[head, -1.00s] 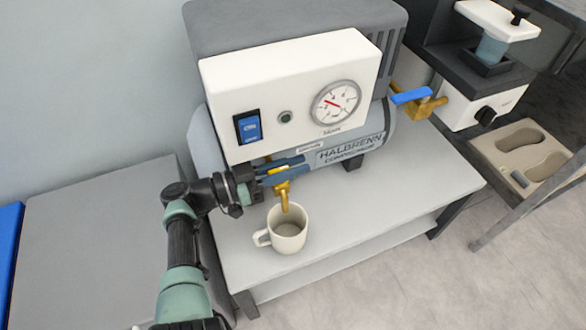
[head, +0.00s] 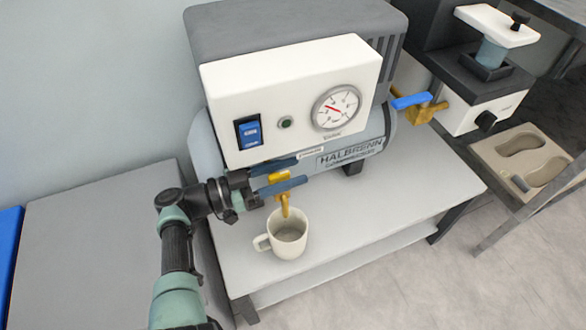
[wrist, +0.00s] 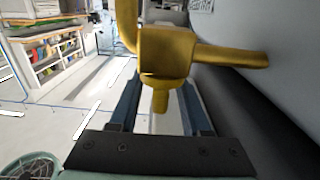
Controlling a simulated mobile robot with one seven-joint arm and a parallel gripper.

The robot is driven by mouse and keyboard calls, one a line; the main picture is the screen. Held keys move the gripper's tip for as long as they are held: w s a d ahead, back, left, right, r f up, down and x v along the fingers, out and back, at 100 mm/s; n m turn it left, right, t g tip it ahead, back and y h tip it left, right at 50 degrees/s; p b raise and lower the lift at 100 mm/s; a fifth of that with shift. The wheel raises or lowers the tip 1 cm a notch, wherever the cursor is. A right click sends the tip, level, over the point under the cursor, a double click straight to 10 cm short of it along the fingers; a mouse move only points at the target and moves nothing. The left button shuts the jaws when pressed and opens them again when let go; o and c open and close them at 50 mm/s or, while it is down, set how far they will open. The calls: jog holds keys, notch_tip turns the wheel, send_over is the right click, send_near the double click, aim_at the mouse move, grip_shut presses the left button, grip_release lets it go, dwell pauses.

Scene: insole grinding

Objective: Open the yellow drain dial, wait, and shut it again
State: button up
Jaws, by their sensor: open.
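The yellow drain dial (head: 279,177) sits low on the compressor, above a brass spout (head: 285,208) that points down to a white mug. My gripper (head: 279,177) comes from the left, with its blue fingers spread on either side of the dial. In the wrist view the brass drain fitting (wrist: 166,55) is close, and its stub (wrist: 160,98) reaches between my open fingers (wrist: 160,103) with gaps on both sides. The mug (head: 290,243) stands upright under the spout. I cannot tell whether anything is flowing.
The compressor (head: 352,152) stands on a light grey bench (head: 380,215). Its white panel carries a blue switch (head: 249,132) and a gauge (head: 336,106). A blue-handled brass valve (head: 410,101) is at the right. A grey surface (head: 100,245) lies left.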

jog(key=b+v, duration=0.3)
jog(key=v, duration=0.9)
